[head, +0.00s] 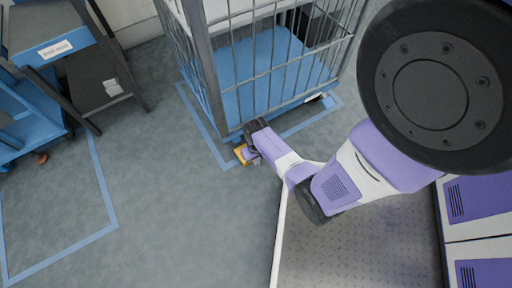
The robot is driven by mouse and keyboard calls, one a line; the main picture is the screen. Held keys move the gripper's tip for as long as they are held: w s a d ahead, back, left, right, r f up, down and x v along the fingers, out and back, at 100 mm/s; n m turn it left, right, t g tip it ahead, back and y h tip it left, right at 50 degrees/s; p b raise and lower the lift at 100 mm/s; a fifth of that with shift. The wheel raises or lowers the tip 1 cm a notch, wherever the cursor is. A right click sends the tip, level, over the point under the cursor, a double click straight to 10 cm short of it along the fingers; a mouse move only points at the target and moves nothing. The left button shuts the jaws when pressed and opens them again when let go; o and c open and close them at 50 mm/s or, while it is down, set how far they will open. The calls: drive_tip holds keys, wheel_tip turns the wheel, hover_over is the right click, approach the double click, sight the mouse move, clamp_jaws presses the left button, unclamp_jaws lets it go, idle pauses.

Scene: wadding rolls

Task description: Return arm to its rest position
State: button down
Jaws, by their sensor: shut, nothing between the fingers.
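My arm (350,175), white and purple with black joints, reaches from the right toward the middle of the head view. My gripper (246,155) is at its far end, below the black wrist joint, and shows as a small purple and yellow shape. It is beside the near bottom corner of the roll cage (222,132), over the floor. It is shut with nothing in it. The fingers are too small to make out in detail, and I cannot tell whether the gripper touches the cage.
The wire roll cage has a blue base (262,72) and stands within blue floor lines. A blue and dark cart (65,45) stands at upper left. A blue-outlined floor area (50,215) is empty. Open grey floor (180,215) lies between.

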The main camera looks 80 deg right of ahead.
drive_tip(key=shift+r, duration=0.7)
drive_tip(key=s+a+r+n+t+h, duration=0.1)
drive_tip(key=a+r+n+t+h, duration=0.4)
drive_tip(key=a+r, duration=1.2)
drive_tip(key=a+r+n+t+y+p, duration=0.1)
drive_tip(key=r+p, duration=0.8)
drive_tip(key=r, duration=1)
drive_tip(key=s+a+r+n+t+y+p, duration=0.1)
drive_tip(key=r+t+p, duration=0.4)
drive_tip(key=r+p, duration=0.5)
drive_tip(key=s+a+r+n+t+y+p, duration=0.1)
drive_tip(key=a+r+n+t+y+p, duration=0.2)
drive_tip(key=r+p, duration=0.7)
wheel_tip(320, 180, up, 18)
drive_tip(key=shift+a+t, duration=0.4)
drive_tip(key=shift+a, duration=0.55)
drive_tip(key=shift+s, duration=0.1)
